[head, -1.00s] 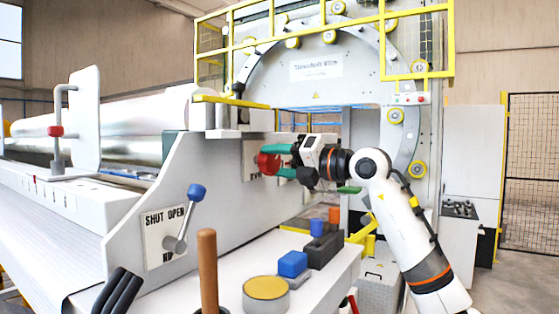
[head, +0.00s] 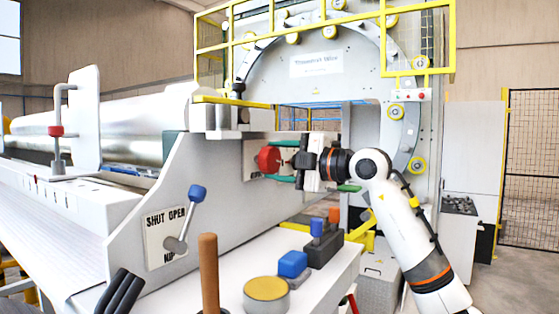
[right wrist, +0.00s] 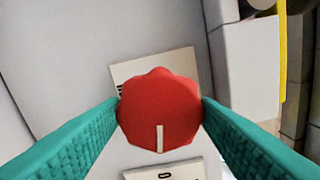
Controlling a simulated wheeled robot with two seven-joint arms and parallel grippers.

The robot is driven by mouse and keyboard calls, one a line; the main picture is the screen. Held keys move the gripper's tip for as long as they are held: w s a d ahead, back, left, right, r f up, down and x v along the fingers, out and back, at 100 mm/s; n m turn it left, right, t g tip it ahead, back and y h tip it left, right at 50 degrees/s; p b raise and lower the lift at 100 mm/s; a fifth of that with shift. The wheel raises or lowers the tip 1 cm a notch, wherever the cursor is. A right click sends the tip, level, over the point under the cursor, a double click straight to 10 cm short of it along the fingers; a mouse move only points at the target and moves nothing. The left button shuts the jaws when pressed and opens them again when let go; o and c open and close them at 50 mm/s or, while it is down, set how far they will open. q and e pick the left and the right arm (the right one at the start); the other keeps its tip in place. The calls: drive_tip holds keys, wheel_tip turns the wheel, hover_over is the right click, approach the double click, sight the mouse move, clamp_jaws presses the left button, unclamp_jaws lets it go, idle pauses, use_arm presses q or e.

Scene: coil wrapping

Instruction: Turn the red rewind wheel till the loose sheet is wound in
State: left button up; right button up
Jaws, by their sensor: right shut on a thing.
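The red rewind wheel (head: 267,160) is a small scalloped knob on a pale panel on the machine's side. In the right wrist view the wheel (right wrist: 159,108) faces me, with a white mark pointing down. My right gripper (head: 281,161) has its green fingers on opposite sides of the wheel and is shut on it; both fingers touch its rim in the right wrist view (right wrist: 160,110). A shiny silver roll (head: 120,135) lies along the machine at the left. I cannot clearly make out the loose sheet's edge.
A blue-knobbed lever (head: 185,220) stands by a SHUT/OPEN plate. The front bench (head: 325,283) carries a wooden handle (head: 208,270), a yellow-topped tin (head: 266,293), a blue block (head: 292,263) and a dark block (head: 325,250). Yellow rails (head: 420,72) stand behind.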

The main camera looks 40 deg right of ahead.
drive_tip(key=shift+m, duration=1.6)
drive_tip(key=o, duration=1)
